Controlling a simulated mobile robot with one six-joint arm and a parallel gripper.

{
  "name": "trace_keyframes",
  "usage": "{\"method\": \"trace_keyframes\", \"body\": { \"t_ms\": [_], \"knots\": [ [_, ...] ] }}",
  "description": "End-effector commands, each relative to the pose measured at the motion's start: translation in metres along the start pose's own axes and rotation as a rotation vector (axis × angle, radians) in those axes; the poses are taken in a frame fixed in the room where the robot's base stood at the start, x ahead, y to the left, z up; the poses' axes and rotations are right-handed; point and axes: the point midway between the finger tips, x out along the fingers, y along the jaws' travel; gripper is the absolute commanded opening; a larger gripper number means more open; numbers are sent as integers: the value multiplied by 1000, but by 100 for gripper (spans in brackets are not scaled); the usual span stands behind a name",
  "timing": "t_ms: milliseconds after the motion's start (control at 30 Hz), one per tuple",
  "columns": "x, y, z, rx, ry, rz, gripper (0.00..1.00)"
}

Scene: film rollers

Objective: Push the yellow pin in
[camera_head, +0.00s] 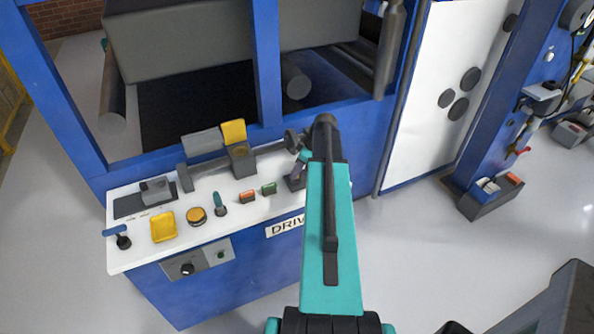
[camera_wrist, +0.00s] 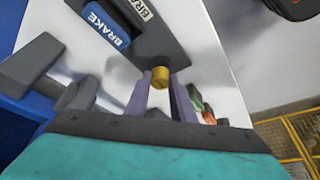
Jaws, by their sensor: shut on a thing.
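The yellow pin (camera_wrist: 163,72) is a short round-ended cylinder in the middle of the wrist view. It sits at the edge of a dark grey panel on the white console top. My gripper (camera_wrist: 161,86) has two purple fingers, one on each side of the pin, shut on it at their tips. How deep the pin sits is hidden. In the head view my gripper (camera_head: 297,174) is low over the right end of the white console, partly behind my teal arm. The pin is hidden there.
A blue BRAKE-labelled block (camera_wrist: 105,23) lies just beyond the pin. The white console (camera_head: 180,240) carries a green button (camera_head: 269,188), an orange button (camera_head: 247,197), a yellow square part (camera_head: 163,227) and levers.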

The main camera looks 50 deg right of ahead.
Motion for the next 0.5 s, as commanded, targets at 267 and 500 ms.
{"method": "trace_keyframes", "body": {
  "t_ms": [267,500],
  "knots": [
    [9,0,4,1,-1,1,0],
    [8,0,4,2,-1,1,0]
  ]
}}
